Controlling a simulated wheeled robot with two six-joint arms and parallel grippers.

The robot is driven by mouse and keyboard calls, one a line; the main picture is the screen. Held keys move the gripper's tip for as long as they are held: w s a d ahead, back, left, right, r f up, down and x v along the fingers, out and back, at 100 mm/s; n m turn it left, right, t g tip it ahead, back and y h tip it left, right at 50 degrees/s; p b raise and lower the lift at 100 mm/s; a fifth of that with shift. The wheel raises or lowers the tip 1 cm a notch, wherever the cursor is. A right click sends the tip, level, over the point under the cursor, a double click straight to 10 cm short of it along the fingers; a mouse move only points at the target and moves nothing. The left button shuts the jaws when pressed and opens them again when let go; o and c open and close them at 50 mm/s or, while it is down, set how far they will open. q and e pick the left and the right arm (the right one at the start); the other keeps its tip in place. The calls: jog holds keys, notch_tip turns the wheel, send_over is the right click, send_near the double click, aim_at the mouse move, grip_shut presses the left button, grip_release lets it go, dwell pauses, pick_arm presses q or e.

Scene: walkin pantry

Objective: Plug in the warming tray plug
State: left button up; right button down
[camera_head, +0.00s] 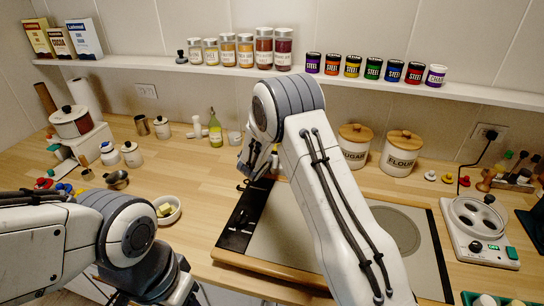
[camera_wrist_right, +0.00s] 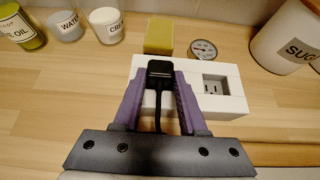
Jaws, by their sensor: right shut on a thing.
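My right gripper (camera_wrist_right: 158,76) is shut on a black plug (camera_wrist_right: 159,68), its purple fingers on both sides and the cable trailing back between them. The plug is over the left part of a white outlet box (camera_wrist_right: 235,84). The right socket (camera_wrist_right: 213,88) is bare; the left part is hidden behind the plug. I cannot tell whether the prongs touch or enter a socket. In the head view the right gripper (camera_head: 256,160) is mostly hidden by its arm. The warming tray (camera_head: 285,235) lies on the counter, partly behind that arm. My left gripper is at the bottom left, fingers unclear.
A yellow sponge (camera_wrist_right: 159,37) and a round gauge (camera_wrist_right: 203,49) sit behind the box. The sugar canister (camera_wrist_right: 288,38) stands to the right. A small bowl (camera_head: 167,209) sits near the left arm. A white appliance (camera_head: 480,230) stands at the right.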

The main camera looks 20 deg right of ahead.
jog(key=shift+c, duration=2.3)
grip_release()
